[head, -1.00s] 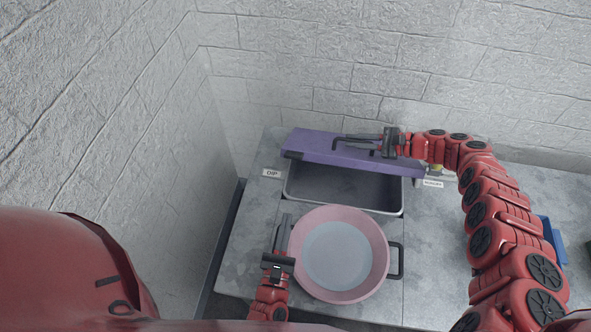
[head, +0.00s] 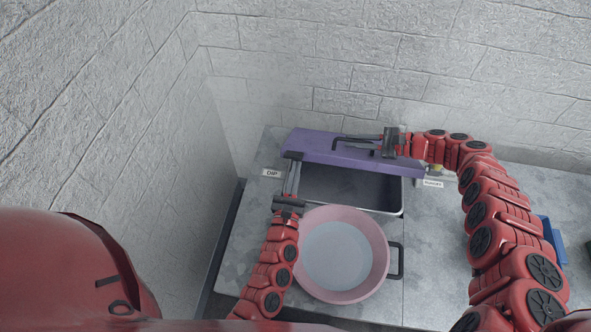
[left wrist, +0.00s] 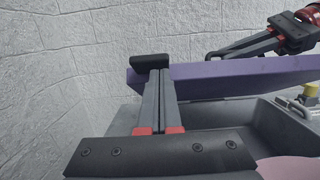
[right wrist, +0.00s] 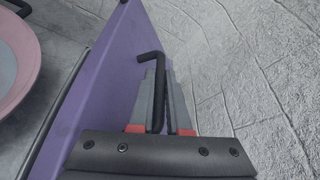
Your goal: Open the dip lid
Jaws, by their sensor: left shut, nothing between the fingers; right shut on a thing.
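The purple lid (head: 320,150) is raised over the back of the grey dip tank (head: 392,207), and the front of the tank's inside shows. My right gripper (head: 380,142) is shut on the lid's bent black handle (head: 345,138); the handle also shows between its fingers in the right wrist view (right wrist: 151,56). My left gripper (head: 292,165) is shut and empty. Its fingertips are at the black corner piece (left wrist: 150,61) on the lid's left end. I cannot tell whether they touch it.
A pink round pan (head: 377,255) with a black handle (head: 397,261) stands in front of the tank. A blue thing (head: 552,236) is far right. A brick wall (head: 340,60) stands behind the counter.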

